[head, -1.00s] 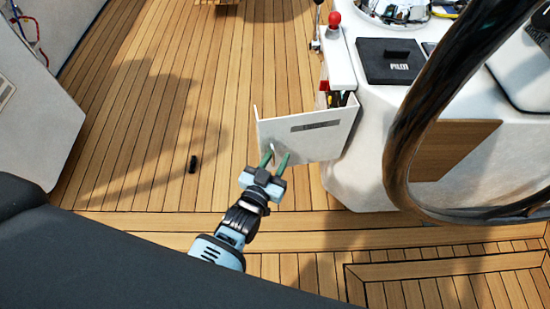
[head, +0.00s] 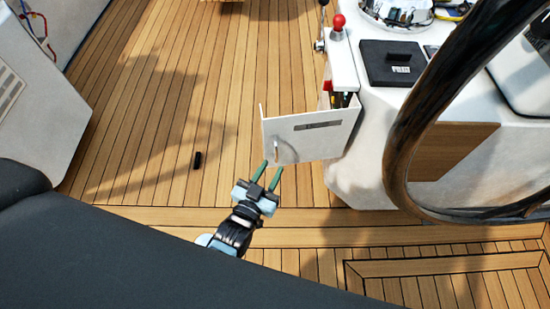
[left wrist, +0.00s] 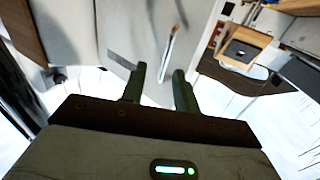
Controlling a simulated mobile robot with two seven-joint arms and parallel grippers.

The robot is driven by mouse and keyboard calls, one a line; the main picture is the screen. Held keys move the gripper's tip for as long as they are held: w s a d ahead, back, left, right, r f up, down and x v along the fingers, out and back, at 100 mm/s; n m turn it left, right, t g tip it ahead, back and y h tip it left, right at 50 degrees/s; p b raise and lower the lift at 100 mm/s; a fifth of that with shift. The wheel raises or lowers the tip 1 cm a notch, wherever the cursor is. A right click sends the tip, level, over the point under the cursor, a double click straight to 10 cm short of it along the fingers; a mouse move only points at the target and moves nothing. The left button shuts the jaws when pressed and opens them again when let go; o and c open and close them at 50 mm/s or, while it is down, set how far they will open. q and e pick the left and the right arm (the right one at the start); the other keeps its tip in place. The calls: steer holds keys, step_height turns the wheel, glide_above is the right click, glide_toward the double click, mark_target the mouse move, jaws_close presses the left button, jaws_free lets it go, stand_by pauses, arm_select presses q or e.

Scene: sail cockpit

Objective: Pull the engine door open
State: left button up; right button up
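The engine door (head: 335,142) is a white panel with a dark slot on the side of the white console. It stands partly open, swung out from the console, and also shows in the left wrist view (left wrist: 138,32). A slim, light metal handle (head: 285,150) is on its face near the lower left corner; it shows in the left wrist view (left wrist: 169,52) just beyond the fingers. My left gripper (head: 270,168) has green fingers spread apart with nothing between them. It is just below and left of the handle, apart from it. My right gripper is not in view.
The console (head: 365,165) carries a red-knobbed lever (head: 338,21) and a black box (head: 392,62). A dark steering wheel (head: 395,165) stands at the right. A small black object (head: 197,160) lies on the wooden deck (head: 140,150). Open deck lies left of the door.

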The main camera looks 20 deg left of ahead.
arm_select(q)
steer(key=s, duration=0.2)
steer(key=shift+s+a+p, duration=0.25)
steer(key=shift+s+p, duration=0.1)
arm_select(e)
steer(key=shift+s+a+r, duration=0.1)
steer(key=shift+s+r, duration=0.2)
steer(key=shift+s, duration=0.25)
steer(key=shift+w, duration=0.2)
